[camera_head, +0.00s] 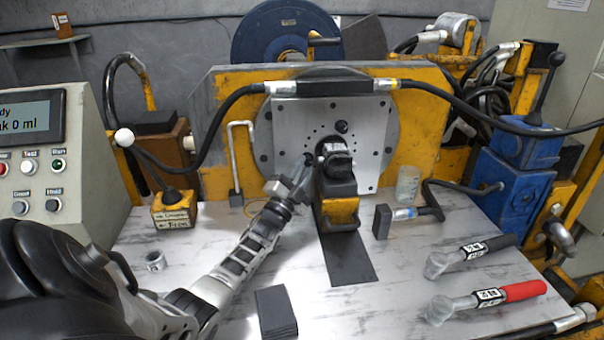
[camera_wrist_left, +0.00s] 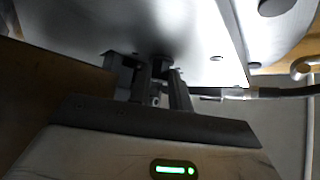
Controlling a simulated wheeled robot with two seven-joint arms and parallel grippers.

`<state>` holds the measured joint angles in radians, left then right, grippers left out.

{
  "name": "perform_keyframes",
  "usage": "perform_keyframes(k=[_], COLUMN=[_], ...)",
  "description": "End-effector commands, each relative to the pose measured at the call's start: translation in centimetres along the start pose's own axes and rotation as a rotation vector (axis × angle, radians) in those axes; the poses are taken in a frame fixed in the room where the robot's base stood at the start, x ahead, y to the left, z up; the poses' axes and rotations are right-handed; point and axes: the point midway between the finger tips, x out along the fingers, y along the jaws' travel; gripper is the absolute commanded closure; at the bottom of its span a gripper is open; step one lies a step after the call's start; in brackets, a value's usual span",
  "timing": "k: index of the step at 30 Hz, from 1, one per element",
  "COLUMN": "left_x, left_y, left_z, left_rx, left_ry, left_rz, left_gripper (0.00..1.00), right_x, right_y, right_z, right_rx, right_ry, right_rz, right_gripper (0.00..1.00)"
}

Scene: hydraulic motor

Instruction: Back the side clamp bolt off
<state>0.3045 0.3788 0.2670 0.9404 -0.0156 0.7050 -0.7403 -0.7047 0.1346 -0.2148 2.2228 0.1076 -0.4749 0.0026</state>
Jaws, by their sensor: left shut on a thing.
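My left gripper (camera_head: 305,164) reaches in from the lower left to the left side of the dark clamp block (camera_head: 336,180) in front of the grey faceplate (camera_head: 372,125). Its fingers are shut on the side clamp bolt, which is mostly hidden between and beyond them. In the left wrist view, the two fingers of the left gripper (camera_wrist_left: 162,88) point up toward a dark fitting (camera_wrist_left: 160,62) under the pale plate (camera_wrist_left: 195,30). I cannot tell how far the bolt is threaded in. My right gripper is in neither view.
Two wrench-like tools, one with a black grip (camera_head: 487,247) and one with a red grip (camera_head: 522,290), lie at right. A control box (camera_head: 45,160) stands at left. A black hose (camera_head: 225,110) arches over the faceplate. A dark pad (camera_head: 276,312) and metal ring (camera_head: 155,261) lie in front.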

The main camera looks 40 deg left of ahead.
Motion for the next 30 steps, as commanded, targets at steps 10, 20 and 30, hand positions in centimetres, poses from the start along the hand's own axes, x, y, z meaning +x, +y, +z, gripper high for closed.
perform_keyframes(k=[10, 20, 30], left_x=[0.0, -2.0, -8.7], left_y=[0.0, -0.8, -3.7], left_z=[0.0, -0.4, -2.1], left_rx=[0.000, -0.001, 0.000], left_ry=[-0.002, -0.004, -0.004], left_rz=[0.001, 0.005, 0.004], left_gripper=[0.59, 0.59, 0.59], right_x=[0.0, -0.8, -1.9], right_y=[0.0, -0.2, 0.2], right_z=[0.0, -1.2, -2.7], right_rx=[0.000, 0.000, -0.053], right_ry=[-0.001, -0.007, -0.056], right_rz=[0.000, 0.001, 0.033], right_gripper=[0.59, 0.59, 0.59])
